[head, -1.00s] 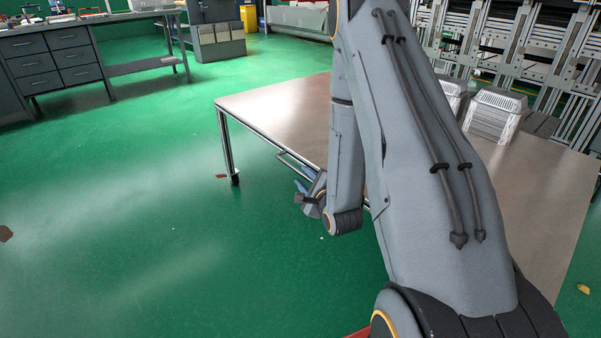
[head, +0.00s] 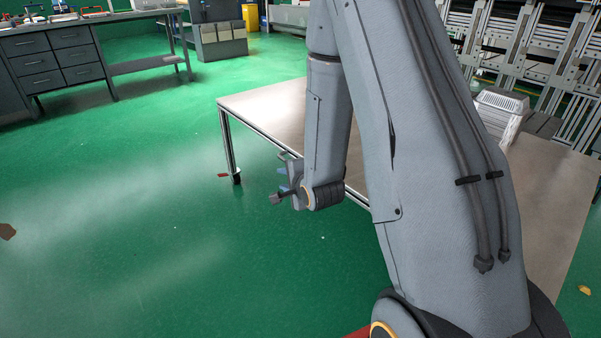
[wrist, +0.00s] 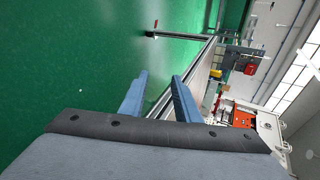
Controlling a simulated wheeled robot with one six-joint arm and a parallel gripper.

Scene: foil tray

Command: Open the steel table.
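The steel table (head: 262,98) has a brownish metal top and thin steel legs. It stands behind my arm in the head view, and my arm hides the middle of its front side. A short thin bar (head: 287,155) shows just in front of its front rail, partly hidden by my gripper (head: 284,180). My gripper is beside that front side, below the level of the top. In the wrist view its two blue fingers are apart with nothing visibly clamped between them. The table's silver rail (wrist: 183,82) runs behind the fingers; I cannot tell whether they touch it.
A white ribbed crate (head: 500,112) stands on the table's right part. A grey workbench with drawers (head: 60,62) is at the back left. Metal racks (head: 545,55) stand at the back right. The green floor (head: 130,220) left of the table is mostly clear.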

